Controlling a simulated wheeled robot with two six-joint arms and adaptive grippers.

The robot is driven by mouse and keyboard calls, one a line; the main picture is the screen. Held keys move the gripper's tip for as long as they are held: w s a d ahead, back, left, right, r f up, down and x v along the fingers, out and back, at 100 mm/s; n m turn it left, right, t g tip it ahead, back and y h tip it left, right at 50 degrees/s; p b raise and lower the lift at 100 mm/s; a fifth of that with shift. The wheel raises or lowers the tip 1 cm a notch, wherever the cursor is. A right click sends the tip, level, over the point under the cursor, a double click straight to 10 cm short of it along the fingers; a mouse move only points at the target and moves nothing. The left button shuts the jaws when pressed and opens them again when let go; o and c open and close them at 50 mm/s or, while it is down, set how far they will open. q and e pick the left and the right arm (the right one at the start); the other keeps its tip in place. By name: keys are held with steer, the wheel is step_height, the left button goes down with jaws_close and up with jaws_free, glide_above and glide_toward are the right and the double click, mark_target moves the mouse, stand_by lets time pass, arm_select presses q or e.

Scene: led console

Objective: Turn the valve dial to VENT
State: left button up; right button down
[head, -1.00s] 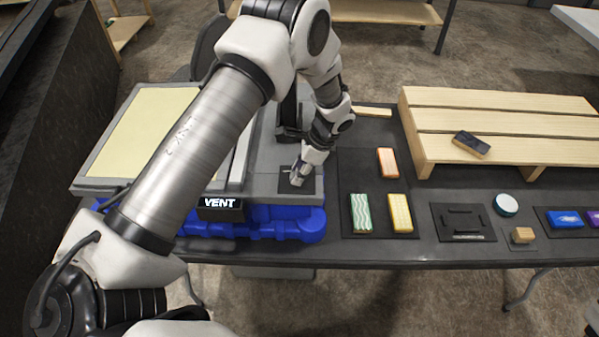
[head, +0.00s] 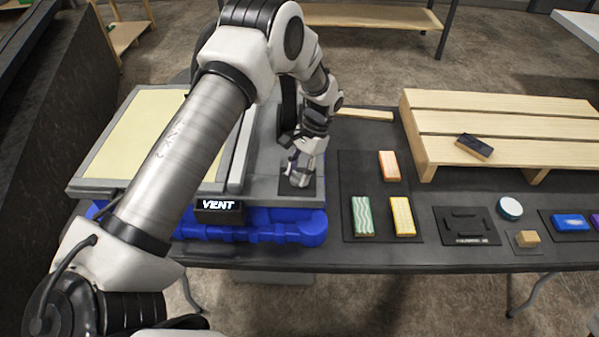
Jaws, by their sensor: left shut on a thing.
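My left gripper (head: 298,180) points down at the dark square pad at the right end of the grey console (head: 262,187). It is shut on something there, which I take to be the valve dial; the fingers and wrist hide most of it. A black label block with white letters VENT (head: 220,205) stands at the console's front edge, left of the gripper. My left arm crosses over the console's pale yellow panel (head: 145,135). My right gripper is not in view.
A blue case (head: 285,228) lies under the console. To the right are a dark mat with orange, green (head: 362,216) and yellow (head: 402,215) blocks, a wooden pallet (head: 480,120) with a dark block on it, and a round white-topped puck (head: 510,208). The table's front strip is clear.

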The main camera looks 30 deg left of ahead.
arm_select(q)
steer(key=shift+s+f, duration=0.15)
stand_by(0.3)
steer(key=o, duration=1.1)
steer(key=shift+o, duration=0.2)
steer(key=a+v, duration=0.1)
steer(key=v, duration=1.1)
steer(key=shift+d, duration=0.35)
